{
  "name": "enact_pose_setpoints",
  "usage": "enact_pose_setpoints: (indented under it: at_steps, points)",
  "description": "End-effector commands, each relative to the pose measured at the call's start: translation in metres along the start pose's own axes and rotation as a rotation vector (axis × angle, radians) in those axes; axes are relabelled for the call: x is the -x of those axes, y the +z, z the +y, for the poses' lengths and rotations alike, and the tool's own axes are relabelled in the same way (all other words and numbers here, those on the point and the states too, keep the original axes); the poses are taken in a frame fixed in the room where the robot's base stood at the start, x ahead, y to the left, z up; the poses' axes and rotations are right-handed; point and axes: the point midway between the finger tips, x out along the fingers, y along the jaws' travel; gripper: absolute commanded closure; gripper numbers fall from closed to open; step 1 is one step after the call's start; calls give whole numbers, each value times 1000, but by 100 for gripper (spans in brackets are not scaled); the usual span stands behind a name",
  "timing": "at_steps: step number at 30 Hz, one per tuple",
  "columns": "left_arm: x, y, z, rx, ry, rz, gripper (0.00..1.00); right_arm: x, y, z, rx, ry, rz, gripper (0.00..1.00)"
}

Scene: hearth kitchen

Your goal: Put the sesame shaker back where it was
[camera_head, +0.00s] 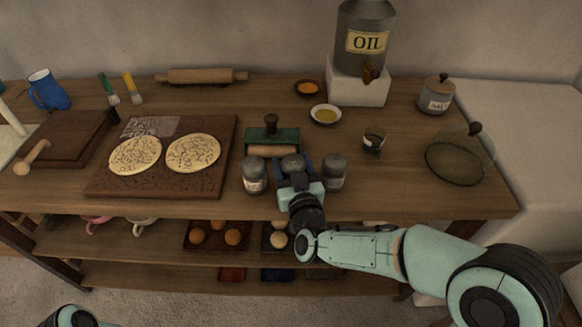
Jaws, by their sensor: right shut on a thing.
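Three grey shakers stand in a row near the table's front edge. The left shaker (254,174) and the right shaker (334,172) have pale labels, too small to read. My right gripper (292,172) is between these two, shut on the middle shaker (291,161). Only the domed grey top of the middle shaker shows; its label is hidden by the gripper, so I cannot read whether it is sesame. I cannot tell if its base touches the table. My left gripper is out of view.
A green-framed roller (272,138) sits just behind the shakers. A board (220,180) with two flatbreads lies left.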

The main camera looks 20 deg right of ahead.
Motion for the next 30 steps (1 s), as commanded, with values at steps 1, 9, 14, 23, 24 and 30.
enact_pose_setpoints:
  at_steps: [1,9,14,23,24,30]
  points:
    - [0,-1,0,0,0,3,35,0,0,0,-1,1,4,71]
    - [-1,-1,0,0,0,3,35,0,0,0,-2,1,4,71]
    - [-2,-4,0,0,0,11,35,0,1,0,-1,1,3,17]
    - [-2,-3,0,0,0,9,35,0,1,0,-1,0,3,11]
    - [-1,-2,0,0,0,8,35,0,0,0,-1,0,3,11]
    - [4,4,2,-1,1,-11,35,19,-3,0,-2,-2,2,11]
